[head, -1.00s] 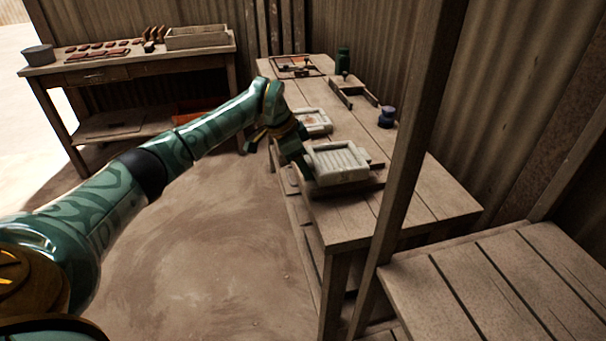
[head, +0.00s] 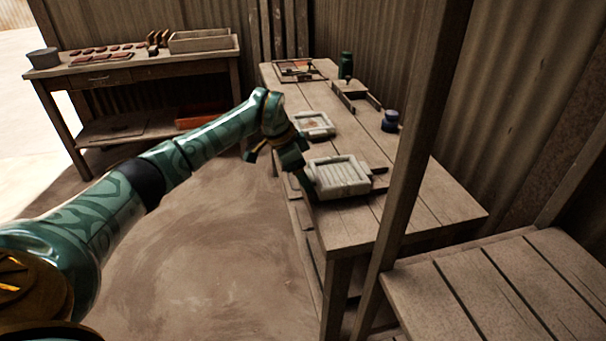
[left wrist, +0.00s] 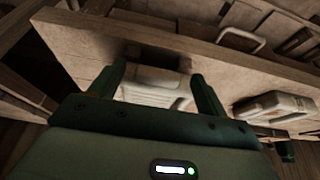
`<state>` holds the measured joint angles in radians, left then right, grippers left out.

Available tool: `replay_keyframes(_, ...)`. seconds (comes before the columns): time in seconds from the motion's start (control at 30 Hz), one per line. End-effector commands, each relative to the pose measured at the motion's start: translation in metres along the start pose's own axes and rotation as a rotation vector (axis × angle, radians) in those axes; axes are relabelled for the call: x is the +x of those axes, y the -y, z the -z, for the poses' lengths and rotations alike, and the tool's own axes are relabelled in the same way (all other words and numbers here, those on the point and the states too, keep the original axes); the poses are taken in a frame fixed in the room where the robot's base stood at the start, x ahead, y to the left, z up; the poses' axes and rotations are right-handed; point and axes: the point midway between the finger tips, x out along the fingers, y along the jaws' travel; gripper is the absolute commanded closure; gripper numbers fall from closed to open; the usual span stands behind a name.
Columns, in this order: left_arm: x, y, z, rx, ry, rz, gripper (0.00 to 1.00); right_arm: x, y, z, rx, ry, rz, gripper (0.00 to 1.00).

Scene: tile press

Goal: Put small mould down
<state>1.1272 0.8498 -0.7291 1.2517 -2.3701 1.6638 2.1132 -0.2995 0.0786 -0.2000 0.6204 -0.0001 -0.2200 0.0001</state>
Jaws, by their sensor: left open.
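The near pale mould (head: 341,178), a ribbed shallow frame, rests on the workbench at its left edge. My left gripper (head: 299,182) is at the mould's left side, with its fingers partly hidden in the head view. In the left wrist view the gripper (left wrist: 158,76) is open, with a pale block (left wrist: 152,88), seemingly this mould, between its fingers. Whether the fingers touch it, I cannot tell. A second pale mould (head: 314,124) with reddish clay inside lies farther back on the bench. My right gripper is not in view.
The workbench (head: 425,205) also holds a dark blue knob-like object (head: 390,120), a green bottle (head: 346,65) and a wooden jig (head: 355,95). A wooden post (head: 418,120) stands in front. The back-left table (head: 140,72) carries tiles and a box.

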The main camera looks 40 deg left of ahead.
Motion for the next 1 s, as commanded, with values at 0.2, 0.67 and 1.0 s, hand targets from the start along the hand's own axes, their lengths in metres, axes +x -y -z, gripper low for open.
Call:
replay_keyframes(0.2, -0.06, 0.0, 0.003, 0.002, -0.005, 0.007, 0.24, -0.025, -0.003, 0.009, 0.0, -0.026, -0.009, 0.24)
replay_keyframes(0.67, -0.106, 0.0, 0.001, 0.001, -0.001, 0.001, 0.24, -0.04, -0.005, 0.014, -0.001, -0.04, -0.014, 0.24)
replay_keyframes(1.0, -0.105, 0.0, 0.001, 0.0, -0.001, 0.001, 0.24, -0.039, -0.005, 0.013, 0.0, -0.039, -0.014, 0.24)
